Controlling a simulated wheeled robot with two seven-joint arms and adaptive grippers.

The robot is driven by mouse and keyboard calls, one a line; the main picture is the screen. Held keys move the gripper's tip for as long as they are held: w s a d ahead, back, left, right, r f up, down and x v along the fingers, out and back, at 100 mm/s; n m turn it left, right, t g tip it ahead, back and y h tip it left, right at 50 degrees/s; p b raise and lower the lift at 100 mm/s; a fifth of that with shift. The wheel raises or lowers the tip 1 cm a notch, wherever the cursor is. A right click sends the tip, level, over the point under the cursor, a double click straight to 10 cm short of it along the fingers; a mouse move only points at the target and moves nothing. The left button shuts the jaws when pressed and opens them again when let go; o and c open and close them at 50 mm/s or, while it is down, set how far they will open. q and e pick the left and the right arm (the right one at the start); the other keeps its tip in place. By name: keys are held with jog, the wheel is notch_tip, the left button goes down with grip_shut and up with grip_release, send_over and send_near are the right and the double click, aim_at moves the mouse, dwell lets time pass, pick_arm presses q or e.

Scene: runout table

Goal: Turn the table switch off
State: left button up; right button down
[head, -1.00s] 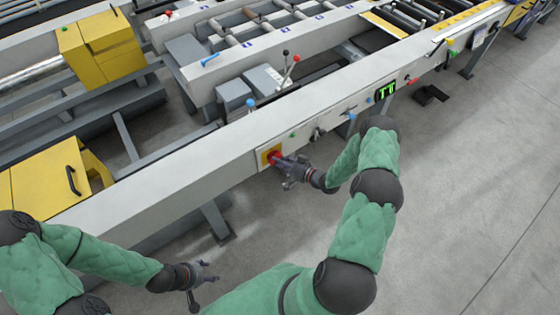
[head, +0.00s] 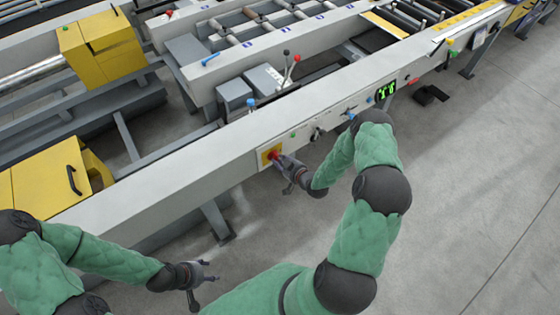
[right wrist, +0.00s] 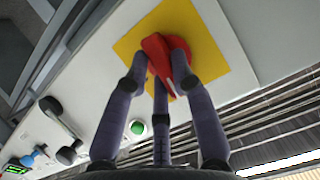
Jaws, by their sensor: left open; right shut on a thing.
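The table switch is a red rotary handle (right wrist: 166,62) on a yellow square plate (right wrist: 208,40). In the head view the yellow plate (head: 264,157) sits on the side face of the light grey table beam. My right gripper (head: 280,161) is at the switch, and in the right wrist view its fingers (right wrist: 165,65) are shut on the red handle, one on each side of it. The handle is partly hidden by the fingers. My left gripper (head: 208,274) is open and empty, low at the front left, well away from the beam.
A green button (right wrist: 137,128) and dark levers (right wrist: 50,105) are on the same face beside the switch. A green-lit display (head: 386,91) is further right along the beam. A yellow cabinet (head: 40,185) stands at the left.

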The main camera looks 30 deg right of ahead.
jog(key=shift+n, duration=0.4)
jog(key=shift+h, duration=0.3)
jog(key=c, duration=1)
grip_release()
jog(key=shift+c, duration=0.2)
jog(key=v, duration=1.2)
jog(key=shift+a, duration=0.1)
